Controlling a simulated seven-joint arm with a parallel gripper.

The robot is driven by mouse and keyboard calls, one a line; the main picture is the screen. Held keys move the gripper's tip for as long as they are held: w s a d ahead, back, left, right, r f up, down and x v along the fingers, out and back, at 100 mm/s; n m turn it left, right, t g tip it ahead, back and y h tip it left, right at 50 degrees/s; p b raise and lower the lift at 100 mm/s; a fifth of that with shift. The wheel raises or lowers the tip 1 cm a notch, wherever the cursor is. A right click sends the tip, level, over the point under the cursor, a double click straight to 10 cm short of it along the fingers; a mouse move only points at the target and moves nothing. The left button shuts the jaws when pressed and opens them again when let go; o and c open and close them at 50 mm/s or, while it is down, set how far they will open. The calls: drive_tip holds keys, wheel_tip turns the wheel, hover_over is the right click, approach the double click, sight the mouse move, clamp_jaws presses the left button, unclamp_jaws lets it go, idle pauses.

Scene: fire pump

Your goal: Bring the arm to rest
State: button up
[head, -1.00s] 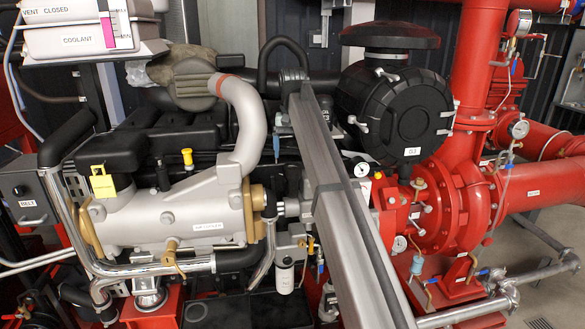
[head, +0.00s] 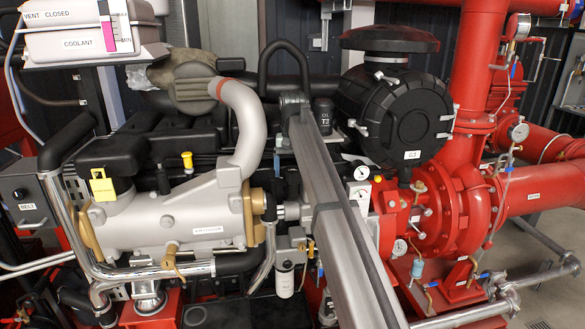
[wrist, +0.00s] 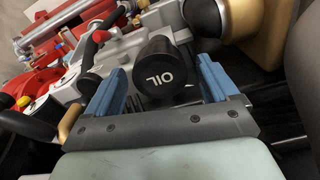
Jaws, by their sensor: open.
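My gripper (wrist: 160,66) shows in the wrist view as two blue fingers set wide apart. A black round cap marked OIL (wrist: 166,74) shows between and beyond the fingers; I see no finger closed on it, and cannot tell its distance. In the head view, the black oil cap (head: 324,112) stands clear just right of the upper end of my arm (head: 335,200). My grey arm link slants from the bottom edge up to the middle of the engine. The gripper itself cannot be made out in the head view.
A black hose (head: 284,47) loops up close behind the arm's upper end. A round black air filter (head: 400,112) and the red pump (head: 465,205) stand to the right. The silver air cooler (head: 165,215) lies to the left. Gauges (head: 361,172) sit close beside the arm.

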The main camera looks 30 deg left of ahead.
drive_tip(key=shift+f, duration=0.6)
drive_tip(key=c, duration=1.5)
drive_tip(key=shift+o, duration=0.2)
